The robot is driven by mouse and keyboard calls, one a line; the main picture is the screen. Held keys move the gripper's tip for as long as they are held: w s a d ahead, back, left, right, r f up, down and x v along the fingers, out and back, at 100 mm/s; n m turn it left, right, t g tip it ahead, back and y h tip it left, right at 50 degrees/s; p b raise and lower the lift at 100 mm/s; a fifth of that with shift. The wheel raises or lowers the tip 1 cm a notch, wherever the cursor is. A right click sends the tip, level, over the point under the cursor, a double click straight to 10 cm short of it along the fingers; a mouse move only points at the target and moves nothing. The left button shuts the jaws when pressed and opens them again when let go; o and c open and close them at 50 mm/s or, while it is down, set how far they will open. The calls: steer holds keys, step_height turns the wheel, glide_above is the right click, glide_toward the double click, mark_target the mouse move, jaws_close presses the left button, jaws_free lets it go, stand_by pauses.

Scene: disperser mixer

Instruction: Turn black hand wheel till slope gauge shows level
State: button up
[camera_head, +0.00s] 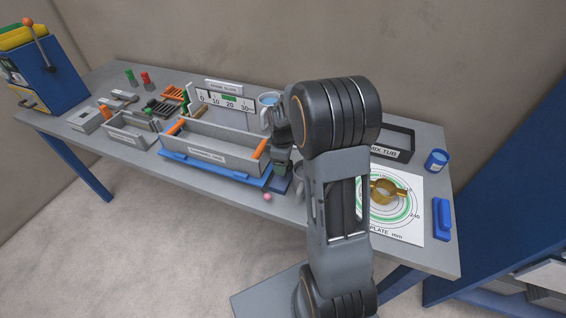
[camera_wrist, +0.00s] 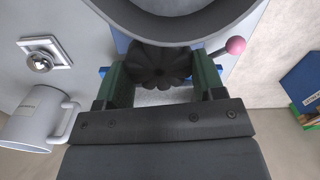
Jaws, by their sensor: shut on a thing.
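The black hand wheel (camera_wrist: 160,65) is lobed and sits between the two green jaws of my gripper (camera_wrist: 160,78), which is shut on it. In the head view my gripper (camera_head: 281,160) is at the right end of the blue base (camera_head: 215,171) under a grey trough with orange handles (camera_head: 212,150); my arm largely hides the wheel there.
A pink ball knob (camera_wrist: 236,45) stands close right of the wheel in the wrist view. A grey mug (camera_wrist: 38,118) is at left there. A black tub (camera_head: 391,139), blue cup (camera_head: 436,161) and ring-marked plate (camera_head: 412,226) are right of my arm.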

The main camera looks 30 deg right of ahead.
steer(key=n+b, duration=0.1)
steer(key=n, duration=0.4)
steer(key=shift+n, duration=0.4)
stand_by(0.4)
steer(key=o, duration=0.9)
step_height(320, 180, up, 8)
steer(key=p, duration=0.6)
